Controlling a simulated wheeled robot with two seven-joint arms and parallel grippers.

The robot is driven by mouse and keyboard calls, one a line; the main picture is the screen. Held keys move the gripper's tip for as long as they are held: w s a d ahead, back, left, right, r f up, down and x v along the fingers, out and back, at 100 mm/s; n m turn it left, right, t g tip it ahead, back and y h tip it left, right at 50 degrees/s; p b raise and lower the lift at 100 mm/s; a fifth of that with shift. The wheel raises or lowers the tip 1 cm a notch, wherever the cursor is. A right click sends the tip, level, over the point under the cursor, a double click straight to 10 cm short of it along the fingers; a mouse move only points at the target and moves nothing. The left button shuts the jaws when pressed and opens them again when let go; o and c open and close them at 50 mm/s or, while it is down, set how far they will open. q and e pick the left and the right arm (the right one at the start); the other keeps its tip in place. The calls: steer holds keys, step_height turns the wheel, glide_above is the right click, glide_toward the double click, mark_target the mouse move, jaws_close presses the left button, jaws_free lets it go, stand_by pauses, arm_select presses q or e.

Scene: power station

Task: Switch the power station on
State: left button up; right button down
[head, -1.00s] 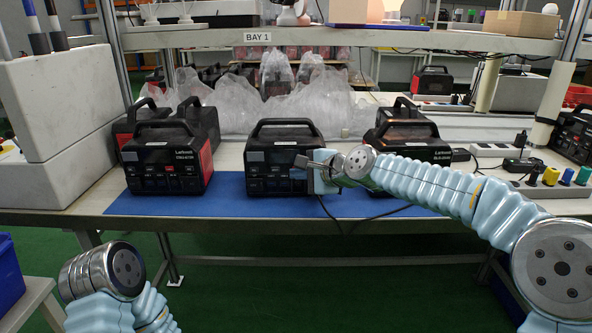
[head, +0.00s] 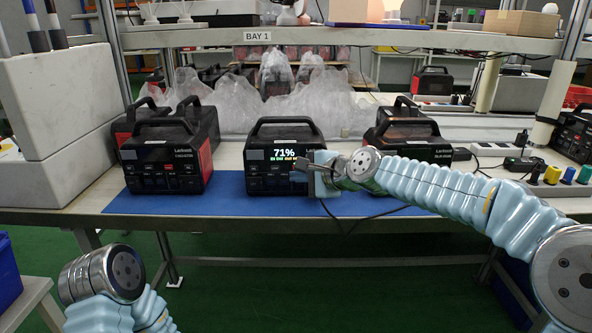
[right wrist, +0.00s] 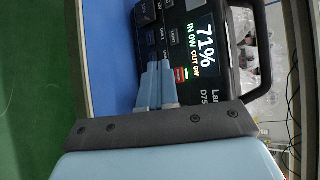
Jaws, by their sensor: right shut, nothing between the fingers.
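The middle power station (head: 270,175) stands upright on the blue mat (head: 225,205), black with a top handle. My right gripper (head: 300,162) is shut and empty at the right part of the front panel. In the right wrist view its fingertips (right wrist: 158,62) are close to the panel buttons; I cannot tell whether they touch. My left gripper is out of view; only my left arm shows.
Another black power station (head: 165,160) stands left and one (head: 410,140) right, partly behind my right arm. Clear plastic bags (head: 285,95) lie behind. A white block (head: 60,120) is at the left. Cables and sockets (head: 550,180) are at the right.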

steer(key=s+b, duration=0.1)
steer(key=s, duration=0.4)
steer(key=shift+s+d+b, duration=0.1)
steer(key=shift+s+b, duration=0.1)
steer(key=shift+b, duration=0.2)
